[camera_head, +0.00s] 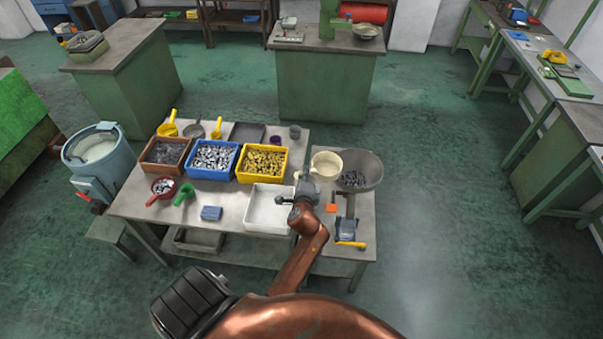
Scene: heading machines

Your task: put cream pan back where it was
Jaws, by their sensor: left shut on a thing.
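The cream pan (327,162) is a round, pale scoop-like pan at the right end of the work table. My left gripper (310,180) is at the pan's near left side, shut on it, and the fingertips are small and partly hidden. The pan is beside the left rim of a wide grey bowl (360,170) and seems to overlap it in the picture. I cannot tell how high the pan is above the table. My right gripper is not in view.
Brown, blue (213,157) and yellow (262,163) bins of metal parts stand in a row on the table. An empty white tray (268,209) lies left of my arm. Yellow, red and green (184,194) scoops lie around. A scale-like device (347,229) stands at right.

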